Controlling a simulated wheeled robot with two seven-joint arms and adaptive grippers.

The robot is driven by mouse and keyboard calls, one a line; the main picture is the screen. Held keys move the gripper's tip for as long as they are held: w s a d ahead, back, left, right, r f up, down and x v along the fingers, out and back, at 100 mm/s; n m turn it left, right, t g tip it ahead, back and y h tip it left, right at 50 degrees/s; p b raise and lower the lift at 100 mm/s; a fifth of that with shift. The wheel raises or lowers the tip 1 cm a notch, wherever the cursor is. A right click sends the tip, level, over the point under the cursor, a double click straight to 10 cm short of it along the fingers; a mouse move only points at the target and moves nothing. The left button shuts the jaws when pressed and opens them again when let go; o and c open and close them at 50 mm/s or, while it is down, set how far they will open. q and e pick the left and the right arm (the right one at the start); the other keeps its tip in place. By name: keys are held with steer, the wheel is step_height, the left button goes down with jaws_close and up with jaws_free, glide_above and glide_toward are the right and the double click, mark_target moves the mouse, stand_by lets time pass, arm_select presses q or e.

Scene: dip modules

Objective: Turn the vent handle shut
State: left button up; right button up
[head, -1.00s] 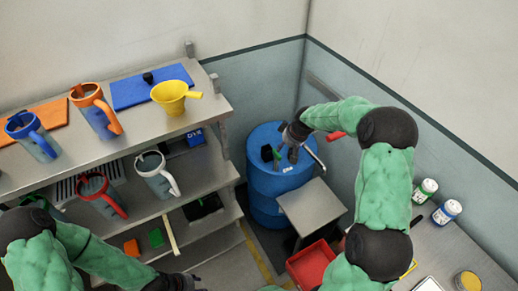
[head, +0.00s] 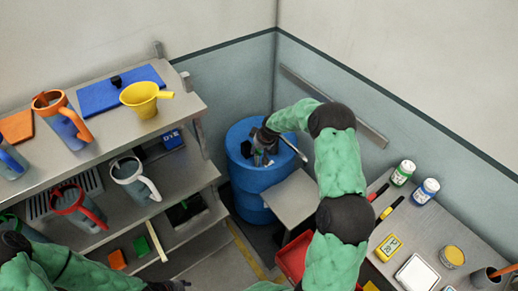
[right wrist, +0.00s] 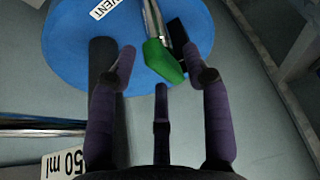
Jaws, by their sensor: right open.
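The blue drum (head: 255,180) stands in the corner; its round top (right wrist: 75,50) shows in the right wrist view with a white VENT label (right wrist: 106,7). A green handle (right wrist: 163,61) sits at the end of a metal stem above the drum top, beside a black part. My right gripper (head: 264,147) is over the drum top. In the right wrist view its fingers are spread, and the green handle lies ahead, between the fingertips in the picture; contact cannot be told. My left gripper (head: 172,285) is low at the bottom edge, its fingers unclear.
A grey square platform (head: 293,198) stands right in front of the drum. Shelves (head: 190,112) with jugs and a yellow funnel (head: 145,98) are left. A bench (head: 425,222) with bottles is right, a red bin (head: 292,258) below. A metal bar (right wrist: 40,128) crosses the wrist view's left.

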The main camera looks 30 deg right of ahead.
jaws_close()
